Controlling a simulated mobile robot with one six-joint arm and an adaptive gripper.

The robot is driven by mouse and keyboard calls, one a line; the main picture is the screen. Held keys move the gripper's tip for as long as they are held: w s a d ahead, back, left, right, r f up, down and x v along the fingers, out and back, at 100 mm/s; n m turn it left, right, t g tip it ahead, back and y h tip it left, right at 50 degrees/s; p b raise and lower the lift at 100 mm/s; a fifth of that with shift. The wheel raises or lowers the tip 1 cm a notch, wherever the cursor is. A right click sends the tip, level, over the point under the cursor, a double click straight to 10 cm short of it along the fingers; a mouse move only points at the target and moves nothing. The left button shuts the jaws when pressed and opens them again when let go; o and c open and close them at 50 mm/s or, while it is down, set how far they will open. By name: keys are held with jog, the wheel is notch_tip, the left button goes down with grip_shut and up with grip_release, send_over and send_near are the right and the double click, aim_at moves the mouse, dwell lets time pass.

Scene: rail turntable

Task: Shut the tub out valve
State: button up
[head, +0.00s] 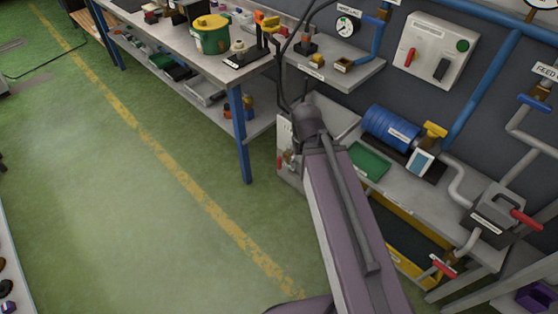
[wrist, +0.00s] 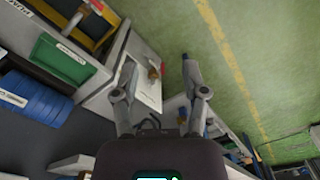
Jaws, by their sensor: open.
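I cannot read any label as tub out, so I cannot tell which valve it is. Two red-handled valves stand at the right in the head view: an upper one (head: 523,219) on a grey body and a lower one (head: 443,266) on a pipe. A yellow-handled valve (head: 433,131) sits beside the blue drum (head: 388,128). My gripper (wrist: 157,63) is open and empty in the wrist view, its fingers wide apart. A pale panel with a small brown knob (wrist: 154,73) shows between and beyond the fingers. My arm hides part of the head view.
A green tub with a yellow lid (head: 211,34) stands on the long bench (head: 180,38). A green tray (head: 367,161) lies on the lower bench. A wall box (head: 436,48) with a red lever hangs above. The green floor (head: 110,200) at the left is clear.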

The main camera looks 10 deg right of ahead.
jog(key=shift+o, duration=0.6)
jog(key=m+b, duration=1.1)
jog(key=b, duration=3)
send_over(279, 158)
notch_tip(279, 158, down, 41)
jog(key=shift+w, duration=0.15)
jog(key=shift+d, duration=0.1)
jog(key=shift+f, duration=0.2)
notch_tip(279, 158, down, 13)
jog(key=b, duration=1.3)
jog(key=shift+f+b, duration=0.2)
jog(key=shift+b, duration=0.2)
